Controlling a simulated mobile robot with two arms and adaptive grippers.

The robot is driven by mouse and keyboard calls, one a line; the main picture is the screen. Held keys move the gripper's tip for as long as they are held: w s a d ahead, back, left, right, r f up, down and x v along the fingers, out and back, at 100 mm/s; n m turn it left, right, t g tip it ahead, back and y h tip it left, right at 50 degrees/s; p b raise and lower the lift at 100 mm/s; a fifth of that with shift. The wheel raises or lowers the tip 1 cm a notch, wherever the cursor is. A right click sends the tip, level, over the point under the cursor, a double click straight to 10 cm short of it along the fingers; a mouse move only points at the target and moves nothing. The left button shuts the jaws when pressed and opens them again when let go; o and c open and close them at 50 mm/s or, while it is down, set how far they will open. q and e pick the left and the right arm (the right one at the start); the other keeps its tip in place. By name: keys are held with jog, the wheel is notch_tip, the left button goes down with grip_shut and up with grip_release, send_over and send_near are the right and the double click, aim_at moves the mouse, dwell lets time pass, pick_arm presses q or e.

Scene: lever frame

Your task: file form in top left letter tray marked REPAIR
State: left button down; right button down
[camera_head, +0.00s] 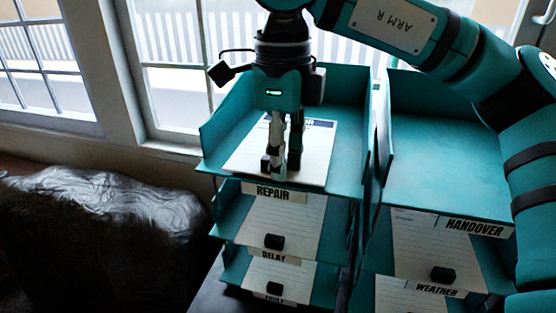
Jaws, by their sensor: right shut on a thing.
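The form (315,152), a white lined sheet with a dark header, lies in the top left letter tray (346,168). The tray is teal and has the label REPAIR (273,194) at its front edge. My right gripper (280,168) points down over the form, with its fingers shut on it near the sheet's front. The fingers hide the exact grip and part of the header. I cannot tell whether the sheet rests fully on the tray floor. My left gripper is not in view.
Lower left trays hold sheets with black blocks (274,241). The right stack has a HANDOVER label (475,228) and a WEATHER label (436,289); its top tray (440,150) looks empty. Tray side walls stand between the stacks. A dark crumpled cover (100,225) lies left, below windows.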

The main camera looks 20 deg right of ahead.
jog(key=shift+w+d, duration=0.1)
jog(key=shift+f+b, duration=0.45)
jog(key=shift+f, duration=0.05)
dwell(0.5)
jog(key=c, duration=1.2)
grip_release()
jog(key=shift+o, duration=0.2)
notch_tip(320, 180, up, 12)
